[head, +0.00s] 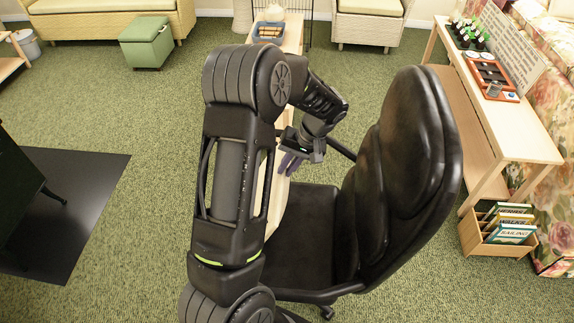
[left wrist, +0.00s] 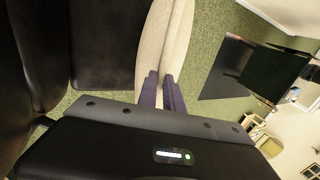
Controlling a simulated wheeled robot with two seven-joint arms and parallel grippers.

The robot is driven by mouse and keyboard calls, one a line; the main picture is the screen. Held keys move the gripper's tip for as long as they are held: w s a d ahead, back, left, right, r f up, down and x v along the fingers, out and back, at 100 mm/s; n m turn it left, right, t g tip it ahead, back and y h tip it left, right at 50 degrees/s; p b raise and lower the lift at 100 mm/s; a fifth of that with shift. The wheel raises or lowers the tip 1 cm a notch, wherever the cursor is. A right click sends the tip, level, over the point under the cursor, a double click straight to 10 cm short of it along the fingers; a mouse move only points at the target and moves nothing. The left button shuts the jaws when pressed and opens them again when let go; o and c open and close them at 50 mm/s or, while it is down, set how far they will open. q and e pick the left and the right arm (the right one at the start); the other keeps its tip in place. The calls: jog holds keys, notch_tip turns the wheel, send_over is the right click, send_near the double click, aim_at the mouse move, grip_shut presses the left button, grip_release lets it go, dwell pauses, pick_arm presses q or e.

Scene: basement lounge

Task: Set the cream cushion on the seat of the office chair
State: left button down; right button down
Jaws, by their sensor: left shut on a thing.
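The cream cushion (head: 279,198) shows as a narrow pale strip beside the left edge of the chair seat, largely hidden by my left arm. In the left wrist view the cushion (left wrist: 165,40) is seen edge-on between the fingers. My left gripper (head: 291,162) is shut on it; its purple fingers (left wrist: 162,90) lie on both sides. The black office chair has a tall back (head: 410,165) on the right and a bare-looking seat (head: 303,230). The seat (left wrist: 105,40) lies left of the cushion in the wrist view. Whether cushion and seat touch, I cannot tell. My right gripper is out of view.
A wooden console table (head: 510,125) stands on the right, with a box of books (head: 497,238) on the floor by it. A green ottoman (head: 147,42) stands at the back left. A dark mat (head: 75,195) lies left. Green carpet between is open.

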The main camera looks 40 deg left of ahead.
pick_arm(q)
jog(key=c, duration=1.4)
grip_release()
jog(key=b+v, duration=0.1)
jog(key=v, duration=0.7)
jog(key=shift+b, duration=0.35)
jog(key=shift+f, duration=0.1)
